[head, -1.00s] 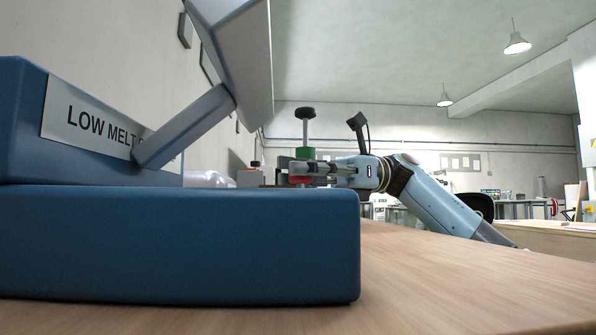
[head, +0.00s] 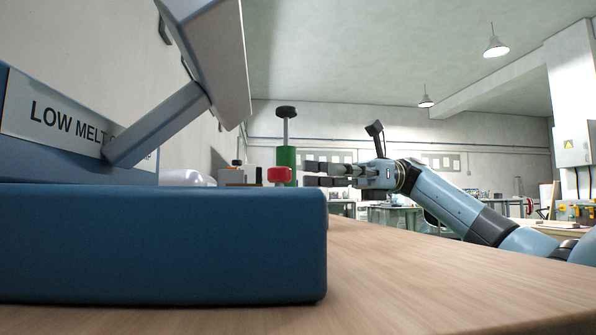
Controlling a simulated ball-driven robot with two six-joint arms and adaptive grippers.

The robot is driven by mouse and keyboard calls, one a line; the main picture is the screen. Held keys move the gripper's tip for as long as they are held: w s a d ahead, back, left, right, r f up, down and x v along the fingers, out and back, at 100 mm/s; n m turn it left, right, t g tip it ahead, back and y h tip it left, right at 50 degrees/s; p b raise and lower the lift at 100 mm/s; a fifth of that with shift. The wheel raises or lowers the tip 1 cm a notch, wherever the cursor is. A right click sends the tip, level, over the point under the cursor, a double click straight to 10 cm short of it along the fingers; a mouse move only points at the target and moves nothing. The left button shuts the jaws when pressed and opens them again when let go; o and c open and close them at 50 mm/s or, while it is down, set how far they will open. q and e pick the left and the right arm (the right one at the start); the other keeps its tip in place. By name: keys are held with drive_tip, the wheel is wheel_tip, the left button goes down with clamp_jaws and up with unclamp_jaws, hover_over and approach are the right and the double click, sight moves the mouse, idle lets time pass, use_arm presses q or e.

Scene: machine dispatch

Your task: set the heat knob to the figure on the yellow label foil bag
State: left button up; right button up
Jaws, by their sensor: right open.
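My right gripper (head: 322,175) reaches in from the right with its fingers pointing left. Its fingers are apart and I see nothing held between them. A red knob-like cap (head: 279,174) shows just left of the fingertips, in front of a green upright cylinder (head: 287,158). I cannot tell whether the fingertips touch either one, or whether the red cap is the heat knob. No yellow label foil bag and no readable figure show. My left gripper is not in view.
A large blue machine (head: 160,245) with a "LOW MELT" sign (head: 60,112) and a raised, tilted part fills the left foreground. A black knob (head: 286,112) tops a rod above the green cylinder. The wooden tabletop (head: 420,275) is clear at the right front.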

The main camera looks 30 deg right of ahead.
drive_tip(key=shift+s+d, duration=0.1)
drive_tip(key=shift+d, duration=1.55)
